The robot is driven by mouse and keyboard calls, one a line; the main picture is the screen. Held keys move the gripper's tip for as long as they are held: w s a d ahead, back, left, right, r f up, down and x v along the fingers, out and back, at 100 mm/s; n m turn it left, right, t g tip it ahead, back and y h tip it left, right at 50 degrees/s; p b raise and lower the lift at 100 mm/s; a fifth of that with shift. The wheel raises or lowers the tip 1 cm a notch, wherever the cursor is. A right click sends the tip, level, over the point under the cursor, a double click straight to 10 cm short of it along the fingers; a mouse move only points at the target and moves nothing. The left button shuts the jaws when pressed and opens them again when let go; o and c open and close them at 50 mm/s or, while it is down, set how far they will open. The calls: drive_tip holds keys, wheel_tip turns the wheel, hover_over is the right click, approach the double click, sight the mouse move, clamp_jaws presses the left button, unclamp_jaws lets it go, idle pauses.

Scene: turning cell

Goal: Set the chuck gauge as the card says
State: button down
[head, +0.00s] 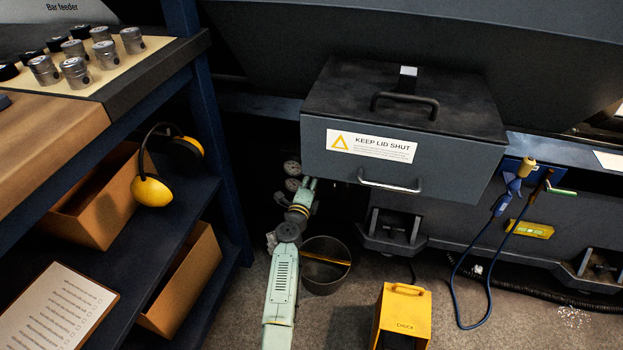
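Two small round gauges sit one above the other, an upper gauge (292,167) and a lower gauge (292,184), in the dark gap left of the grey lidded box. Their faces are too small to read, and no label shows which is the chuck gauge. My pale green arm reaches up from the bottom to just right of and below the gauges. My gripper's fingers cannot be made out. A clipboard (55,310) with a checklist lies at lower left, its text unreadable. A white sheet (608,160) shows at the right edge. I cannot tell which is the card.
The lidded box (410,168) reads "KEEP LID SHUT" and overhangs beside the gauges. A metal bucket (326,278) stands right of my arm. A yellow box (403,310) marked "CHUCK" stands on the floor. Shelves with ear defenders (152,191) are left; blue hoses (490,240) hang right.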

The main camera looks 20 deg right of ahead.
drive_tip(key=shift+m, duration=1)
drive_tip(key=c, duration=1.3)
unclamp_jaws()
drive_tip(key=shift+r, duration=0.15)
wheel_tip(320, 180, up, 10)
